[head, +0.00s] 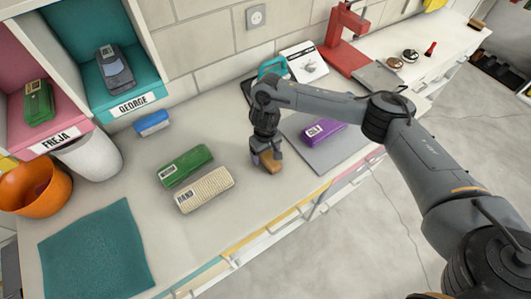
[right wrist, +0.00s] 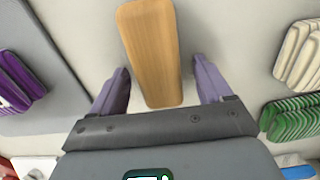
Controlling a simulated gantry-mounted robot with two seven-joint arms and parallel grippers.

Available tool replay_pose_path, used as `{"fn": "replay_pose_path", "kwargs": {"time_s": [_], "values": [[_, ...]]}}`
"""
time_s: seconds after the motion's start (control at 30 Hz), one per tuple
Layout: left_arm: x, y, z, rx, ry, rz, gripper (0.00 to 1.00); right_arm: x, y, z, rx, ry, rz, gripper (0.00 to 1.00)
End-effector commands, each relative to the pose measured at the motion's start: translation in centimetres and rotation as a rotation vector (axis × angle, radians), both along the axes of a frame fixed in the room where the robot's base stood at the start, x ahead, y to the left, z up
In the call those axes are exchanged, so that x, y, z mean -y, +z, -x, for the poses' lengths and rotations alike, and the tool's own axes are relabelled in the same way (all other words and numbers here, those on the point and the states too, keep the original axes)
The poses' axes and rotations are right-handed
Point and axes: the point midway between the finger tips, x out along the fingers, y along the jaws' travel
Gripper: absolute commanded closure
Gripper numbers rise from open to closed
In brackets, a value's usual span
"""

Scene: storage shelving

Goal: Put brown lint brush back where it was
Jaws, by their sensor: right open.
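The brown lint brush (head: 271,163) lies on the countertop between the cream box and the grey board. In the right wrist view its plain wooden back (right wrist: 151,50) runs lengthwise between my fingers. My right gripper (head: 262,157) is over it from above, and its two purple fingers (right wrist: 160,85) stand open on either side of the brush with a gap on each side. In the head view the gripper hides part of the brush. My left gripper is not in view.
A green case (head: 186,166) and a cream ribbed case (head: 205,190) lie to the left. A purple case (head: 324,132) lies on a grey board (head: 345,152) to the right. Shelf cubbies labelled George (head: 130,102) and Freja (head: 55,142) stand at the left.

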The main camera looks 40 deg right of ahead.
Motion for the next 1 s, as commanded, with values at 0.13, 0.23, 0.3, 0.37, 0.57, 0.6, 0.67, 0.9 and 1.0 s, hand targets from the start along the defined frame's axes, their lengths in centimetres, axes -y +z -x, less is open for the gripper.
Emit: {"fn": "replay_pose_path", "kwargs": {"time_s": [0.13, 0.23, 0.3, 0.37, 0.57, 0.6, 0.67, 0.9, 1.0], "values": [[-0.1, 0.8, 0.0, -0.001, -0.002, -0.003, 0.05, 0.1, 1.8, -0.1, 0.004, 0.0, 0.001, 0.21], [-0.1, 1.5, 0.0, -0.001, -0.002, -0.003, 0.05, 0.0, 3.6, -0.2, 0.005, 0.002, 0.002, 0.21], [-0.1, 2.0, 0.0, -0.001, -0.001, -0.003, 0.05, 0.1, 4.9, -0.2, 0.005, 0.001, 0.002, 0.21], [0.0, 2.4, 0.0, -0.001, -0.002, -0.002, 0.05, 0.1, 6.1, -0.2, 0.005, 0.001, 0.002, 0.21], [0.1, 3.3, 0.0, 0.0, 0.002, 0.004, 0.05, 0.0, 9.4, -0.2, 0.005, 0.001, 0.002, 0.21], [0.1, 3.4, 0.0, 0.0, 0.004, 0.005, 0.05, 0.0, 9.9, -0.1, 0.004, 0.001, 0.001, 0.21], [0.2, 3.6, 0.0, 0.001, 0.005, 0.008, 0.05, 0.0, 10.6, -0.1, 0.003, 0.001, 0.0, 0.21], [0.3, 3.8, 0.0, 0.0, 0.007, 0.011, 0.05, 0.0, 11.9, -0.1, 0.002, 0.0, 0.0, 0.21], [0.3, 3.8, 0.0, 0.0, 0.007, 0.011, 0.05, 0.0, 12.0, 0.0, 0.001, 0.0, 0.0, 0.21]]}}
